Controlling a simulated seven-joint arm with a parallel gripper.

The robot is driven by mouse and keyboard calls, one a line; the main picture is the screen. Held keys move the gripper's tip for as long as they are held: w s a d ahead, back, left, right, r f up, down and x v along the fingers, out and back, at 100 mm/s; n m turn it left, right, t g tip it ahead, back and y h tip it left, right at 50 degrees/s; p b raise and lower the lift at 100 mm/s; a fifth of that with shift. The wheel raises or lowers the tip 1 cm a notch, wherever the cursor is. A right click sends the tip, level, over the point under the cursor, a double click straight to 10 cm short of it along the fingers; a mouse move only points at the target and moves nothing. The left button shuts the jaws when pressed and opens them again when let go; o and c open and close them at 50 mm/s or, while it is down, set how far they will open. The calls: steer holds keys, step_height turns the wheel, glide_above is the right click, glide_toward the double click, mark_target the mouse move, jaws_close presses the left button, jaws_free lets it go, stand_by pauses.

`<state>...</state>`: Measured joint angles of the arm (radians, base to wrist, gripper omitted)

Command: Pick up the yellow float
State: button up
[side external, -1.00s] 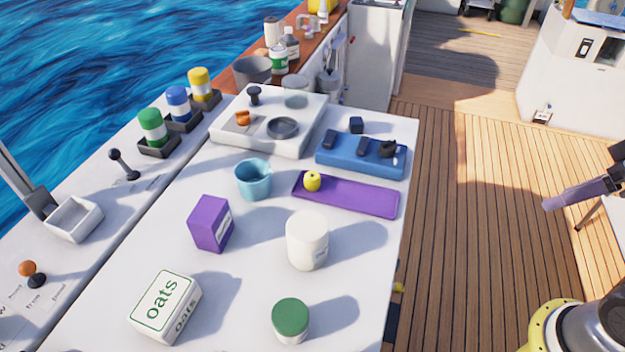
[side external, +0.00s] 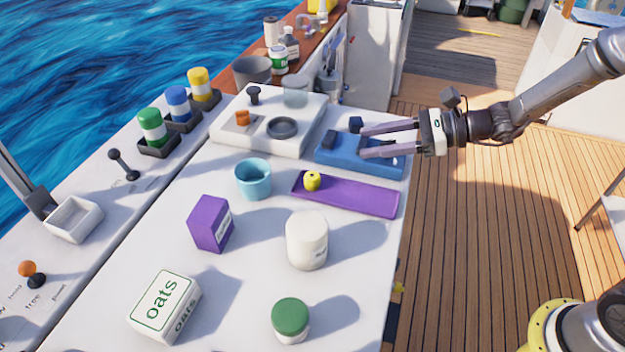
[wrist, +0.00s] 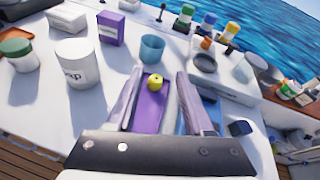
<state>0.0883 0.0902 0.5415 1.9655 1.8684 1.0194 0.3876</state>
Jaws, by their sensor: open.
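The yellow float (side external: 312,181) is a small rounded piece on the left end of the purple tray (side external: 352,197). In the wrist view the float (wrist: 155,82) shows beyond my fingertips, roughly between them, with the purple tray (wrist: 149,112) below it. My gripper (side external: 361,141) is open and empty. It reaches in from the right, with its fingers in front of or over the blue block holder (side external: 340,160), to the right of and apart from the float. In the wrist view my gripper's fingers (wrist: 160,75) are spread wide.
A light blue cup (side external: 254,180) stands just left of the float. A white jar (side external: 307,240) stands in front of the tray. A purple box (side external: 210,224), an oats box (side external: 165,306) and a green-lidded jar (side external: 290,320) stand nearer. A white panel with a ring (side external: 282,128) lies behind.

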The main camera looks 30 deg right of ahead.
steer(key=m, duration=0.2)
glide_toward(312, 175)
steer(key=shift+g+h, duration=0.3)
steer(key=x, duration=1)
steer(key=shift+a+f, duration=0.1)
steer(key=shift+f, duration=0.1)
jaws_close()
